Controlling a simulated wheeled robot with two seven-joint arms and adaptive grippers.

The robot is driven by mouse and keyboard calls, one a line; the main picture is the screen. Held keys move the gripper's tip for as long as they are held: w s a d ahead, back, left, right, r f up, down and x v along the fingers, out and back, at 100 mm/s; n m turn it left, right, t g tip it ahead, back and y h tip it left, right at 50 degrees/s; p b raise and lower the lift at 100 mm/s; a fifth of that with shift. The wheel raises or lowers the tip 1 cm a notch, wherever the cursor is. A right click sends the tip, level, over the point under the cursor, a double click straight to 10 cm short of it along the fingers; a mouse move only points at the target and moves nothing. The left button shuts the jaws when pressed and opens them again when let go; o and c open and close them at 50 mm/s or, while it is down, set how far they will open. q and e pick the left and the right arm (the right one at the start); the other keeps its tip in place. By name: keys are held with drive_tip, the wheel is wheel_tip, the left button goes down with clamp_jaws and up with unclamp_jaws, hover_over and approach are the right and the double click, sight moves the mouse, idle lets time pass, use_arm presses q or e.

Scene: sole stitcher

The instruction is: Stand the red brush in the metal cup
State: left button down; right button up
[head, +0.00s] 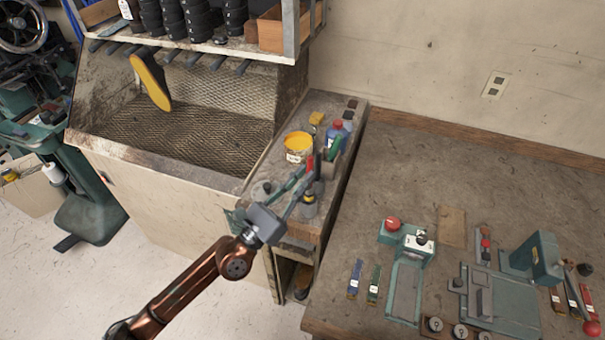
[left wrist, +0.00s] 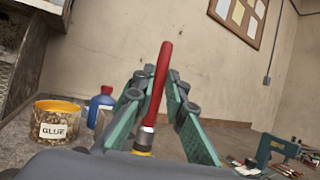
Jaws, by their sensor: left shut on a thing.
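The red brush (head: 310,164) is held upright in my left gripper (head: 306,178), above the narrow cabinet top. In the left wrist view the red handle (left wrist: 161,75) rises between the green fingers (left wrist: 158,96), with a metal band and a yellow part below; its lower end is hidden. A grey-brown cup (head: 329,174) with a green handle in it stands just right of the gripper, partly covered; I cannot tell for sure that it is the metal cup. My right gripper is not in view.
A yellow glue tub (head: 298,148) and a blue bottle (head: 337,132) stand behind the gripper; the tub (left wrist: 57,122) also shows in the left wrist view. A workbench (head: 395,170) with teal tools lies to the right. Its back left part is clear.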

use_arm(q)
drive_tip(key=shift+f+b, duration=0.75)
drive_tip(key=shift+f, duration=0.55)
drive_tip(key=shift+f+b, duration=0.65)
drive_tip(key=shift+f, duration=0.05)
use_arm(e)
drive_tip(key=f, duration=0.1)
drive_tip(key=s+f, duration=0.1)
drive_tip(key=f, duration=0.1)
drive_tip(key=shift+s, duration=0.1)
use_arm(q)
drive_tip(key=shift+r, duration=0.1)
drive_tip(key=c, duration=1.9)
unclamp_jaws()
drive_tip(key=shift+s+a, duration=0.1)
drive_tip(key=v, duration=1.1)
drive_tip(key=shift+s+a+f, duration=0.2)
drive_tip(key=shift+s+f, duration=0.05)
drive_tip(key=shift+s, duration=0.05)
